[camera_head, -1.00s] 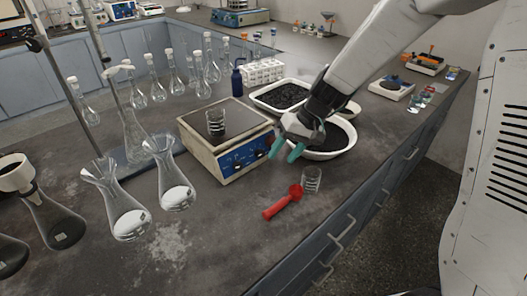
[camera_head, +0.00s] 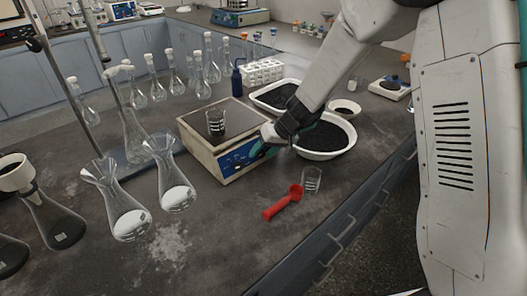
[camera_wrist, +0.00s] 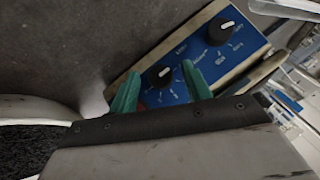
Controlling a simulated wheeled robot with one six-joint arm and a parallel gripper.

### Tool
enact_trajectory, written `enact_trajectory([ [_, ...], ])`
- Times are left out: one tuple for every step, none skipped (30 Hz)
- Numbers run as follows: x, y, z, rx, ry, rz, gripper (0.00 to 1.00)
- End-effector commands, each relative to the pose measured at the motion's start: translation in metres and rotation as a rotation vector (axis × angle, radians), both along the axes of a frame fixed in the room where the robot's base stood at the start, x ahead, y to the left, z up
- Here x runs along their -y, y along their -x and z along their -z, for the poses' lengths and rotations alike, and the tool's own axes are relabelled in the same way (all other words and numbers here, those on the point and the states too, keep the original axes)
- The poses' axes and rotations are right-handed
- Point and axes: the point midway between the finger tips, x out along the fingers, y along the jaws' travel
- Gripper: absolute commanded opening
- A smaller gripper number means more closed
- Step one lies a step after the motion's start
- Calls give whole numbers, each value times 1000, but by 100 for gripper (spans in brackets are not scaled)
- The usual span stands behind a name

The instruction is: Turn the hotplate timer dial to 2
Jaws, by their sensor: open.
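The hotplate (camera_head: 206,148) has a pale body, a dark top and a blue front panel (camera_head: 238,159). In the wrist view the panel (camera_wrist: 190,95) carries two black dials. One dial (camera_wrist: 163,75) lies between my teal fingertips, and the other dial (camera_wrist: 226,28) is farther off at the upper right. My gripper (camera_wrist: 160,86) is open, one finger on each side of the nearer dial; I cannot tell if they touch it. The panel print is too small to read for a setting. In the head view my gripper (camera_head: 264,147) hides the panel's right end.
A glass beaker (camera_head: 216,122) stands on the hotplate. A white bowl (camera_head: 322,155) of black granules is close beside my gripper. Flasks (camera_head: 176,189) stand to the left.

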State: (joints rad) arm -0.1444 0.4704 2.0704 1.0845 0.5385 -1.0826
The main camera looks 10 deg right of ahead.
Motion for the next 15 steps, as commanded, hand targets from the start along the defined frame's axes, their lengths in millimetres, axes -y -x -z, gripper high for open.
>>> enact_trajectory([
  [0, 0, 1, 0, 0, 0, 49],
  [0, 0, 1, 0, 0, 0, 49],
  [0, 0, 1, 0, 0, 0, 49],
  [-1, 0, 1, 0, 0, 0, 49],
  [0, 0, 1, 0, 0, 0, 49],
  [0, 0, 1, 0, 0, 0, 49],
  [0, 0, 1, 0, 0, 0, 49],
  [0, 0, 1, 0, 0, 0, 40],
  [0, 0, 1, 0, 0, 0, 29],
  [0, 0, 1, 0, 0, 0, 21],
  [0, 0, 1, 0, 0, 0, 12],
  [0, 0, 1, 0, 0, 0, 4],
  [0, 0, 1, 0, 0, 0, 4],
  [0, 0, 1, 0, 0, 0, 4],
  [0, 0, 1, 0, 0, 0, 4],
])
